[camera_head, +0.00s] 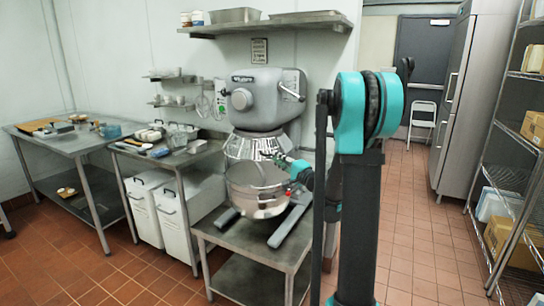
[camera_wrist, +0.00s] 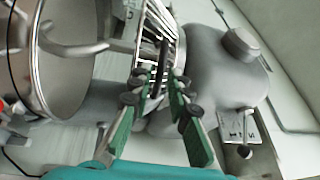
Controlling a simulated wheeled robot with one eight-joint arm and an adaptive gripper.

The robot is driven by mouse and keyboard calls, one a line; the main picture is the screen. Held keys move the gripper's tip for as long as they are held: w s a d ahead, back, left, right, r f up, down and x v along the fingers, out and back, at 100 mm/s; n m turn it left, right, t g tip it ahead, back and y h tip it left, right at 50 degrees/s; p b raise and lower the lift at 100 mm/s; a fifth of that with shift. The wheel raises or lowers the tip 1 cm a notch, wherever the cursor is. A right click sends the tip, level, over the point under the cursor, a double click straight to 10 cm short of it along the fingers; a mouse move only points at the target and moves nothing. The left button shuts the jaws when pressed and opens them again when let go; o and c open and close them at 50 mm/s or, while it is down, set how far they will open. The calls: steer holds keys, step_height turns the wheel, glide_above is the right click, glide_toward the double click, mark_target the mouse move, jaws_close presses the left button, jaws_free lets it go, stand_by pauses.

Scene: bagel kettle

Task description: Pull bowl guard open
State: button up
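The mixer (camera_head: 262,98) is a grey stand mixer on a low steel table. Its wire bowl guard (camera_head: 238,147) hangs below the head, above the steel bowl (camera_head: 255,188). In the wrist view, which is turned sideways, the guard's bars (camera_wrist: 157,22) show at top centre, with the bowl (camera_wrist: 75,75) at left. My gripper (camera_wrist: 161,78) has its green, dark-tipped fingers apart, with the tips over the guard's lower part in this view. A dark bar shows between them; contact is unclear. In the head view my gripper (camera_head: 278,157) is small at the guard's right side, partly hidden by my arm.
A steel mixer table (camera_head: 245,280) stands under the bowl. At left are a small worktable (camera_head: 180,158) with items and white bins (camera_head: 172,222) below. A wall shelf (camera_head: 265,27) is above. A wire rack (camera_head: 515,170) stands at right, with clear tiled floor before it.

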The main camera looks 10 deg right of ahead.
steer(key=shift+x, duration=1.85)
steer(key=shift+c, duration=0.5)
steer(key=shift+s, duration=0.1)
jaws_close()
